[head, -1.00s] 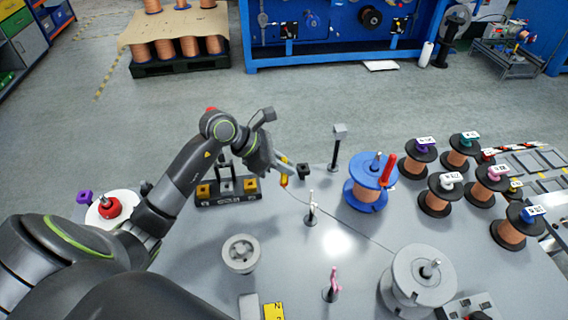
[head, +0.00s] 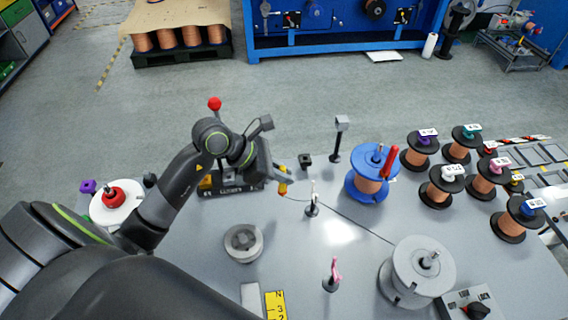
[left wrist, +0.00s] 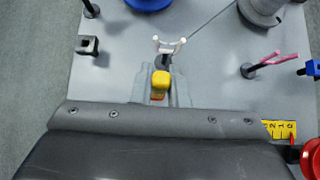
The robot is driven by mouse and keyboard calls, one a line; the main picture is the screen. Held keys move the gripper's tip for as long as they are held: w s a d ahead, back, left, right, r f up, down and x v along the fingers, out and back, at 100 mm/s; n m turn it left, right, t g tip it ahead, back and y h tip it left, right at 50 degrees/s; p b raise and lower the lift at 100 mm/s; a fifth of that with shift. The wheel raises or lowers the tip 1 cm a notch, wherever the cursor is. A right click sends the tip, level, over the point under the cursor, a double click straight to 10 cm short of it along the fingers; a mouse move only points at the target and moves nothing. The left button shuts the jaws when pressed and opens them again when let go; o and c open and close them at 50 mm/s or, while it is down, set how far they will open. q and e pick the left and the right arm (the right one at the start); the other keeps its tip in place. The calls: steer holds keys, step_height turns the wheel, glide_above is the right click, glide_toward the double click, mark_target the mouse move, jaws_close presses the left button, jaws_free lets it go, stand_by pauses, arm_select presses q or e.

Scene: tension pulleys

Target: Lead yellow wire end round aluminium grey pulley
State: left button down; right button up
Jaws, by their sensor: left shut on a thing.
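The yellow wire end (head: 283,188) is held in my left gripper (head: 279,178), which is shut on it above the table. It also shows in the left wrist view (left wrist: 161,82), between the fingers. A thin wire runs from it to the white forked guide (head: 312,205), then on to the large grey spool (head: 412,272). The aluminium grey pulley (head: 243,243) lies toward the near side, below and left of the gripper in the head view, apart from the wire. I cannot make out the pulley in the left wrist view. My right gripper is not in view.
A pink guide (head: 332,275) stands right of the pulley, a yellow marked plate (head: 275,305) near the front. A blue spool (head: 368,180) and a grey-topped post (head: 338,140) stand farther back. Several copper spools are at the right. Table is clear between pulley and white guide.

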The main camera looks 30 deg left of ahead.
arm_select(q)
steer(key=s+d+b, duration=0.1)
steer(key=s+d, duration=0.3)
steer(key=s, duration=0.7)
steer(key=shift+s+b, duration=0.15)
steer(key=shift+b, duration=0.15)
stand_by(0.4)
steer(key=shift+f, duration=0.1)
